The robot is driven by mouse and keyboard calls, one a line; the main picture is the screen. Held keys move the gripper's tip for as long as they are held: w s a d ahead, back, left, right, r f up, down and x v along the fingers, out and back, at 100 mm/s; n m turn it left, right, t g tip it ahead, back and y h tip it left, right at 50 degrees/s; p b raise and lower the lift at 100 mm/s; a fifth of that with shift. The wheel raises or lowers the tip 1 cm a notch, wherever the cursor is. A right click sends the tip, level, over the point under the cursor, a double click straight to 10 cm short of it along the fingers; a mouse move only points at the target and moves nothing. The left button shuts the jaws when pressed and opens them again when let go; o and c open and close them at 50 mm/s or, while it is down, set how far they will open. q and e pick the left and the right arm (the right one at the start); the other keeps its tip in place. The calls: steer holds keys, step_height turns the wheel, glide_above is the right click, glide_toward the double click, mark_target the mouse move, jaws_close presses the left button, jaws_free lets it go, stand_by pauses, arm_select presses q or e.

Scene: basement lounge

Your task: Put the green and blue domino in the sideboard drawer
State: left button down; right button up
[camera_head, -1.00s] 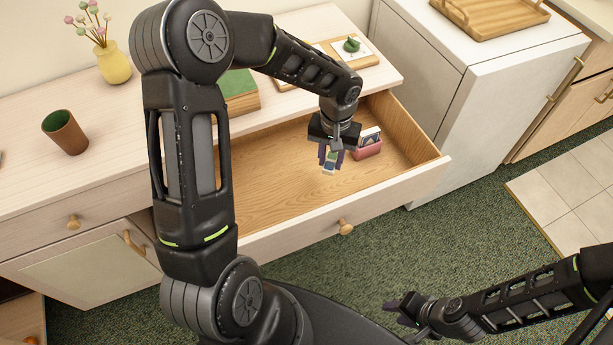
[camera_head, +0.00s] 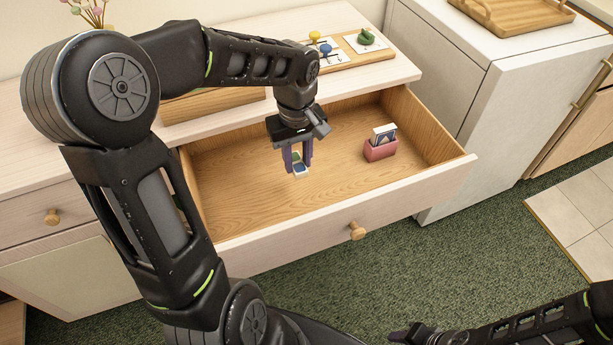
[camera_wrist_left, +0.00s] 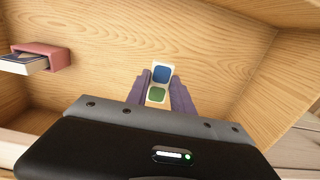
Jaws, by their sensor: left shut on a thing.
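The green and blue domino (camera_head: 299,169) is a small white tile with a blue square and a green square. It also shows in the left wrist view (camera_wrist_left: 161,73), between the purple fingers. My left gripper (camera_head: 298,160) is shut on it and points down inside the open sideboard drawer (camera_head: 335,190). Whether the domino touches the drawer floor I cannot tell. My right gripper (camera_head: 410,335) is at the bottom edge, outside the drawer; its fingers are too unclear to read.
A pink holder with cards (camera_head: 380,148) stands in the drawer, right of the domino. On the sideboard top are a wooden board with small pieces (camera_head: 345,50) and a box (camera_head: 215,103). A white cabinet (camera_head: 470,90) stands at the right. The drawer's front right floor is clear.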

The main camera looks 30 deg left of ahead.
mark_target(298, 164)
arm_select(q)
step_height(298, 164, down, 5)
stand_by(0.3)
steer(key=shift+f+b, duration=0.5)
steer(key=shift+f, duration=1.35)
steer(key=shift+f, duration=0.1)
steer(key=shift+f, duration=0.15)
steer(key=c, duration=1.1)
jaws_free()
steer(key=shift+r, duration=0.25)
steer(key=shift+r, duration=0.2)
step_height(298, 164, up, 12)
steer(key=shift+f+p, duration=0.2)
steer(key=shift+p, duration=0.6)
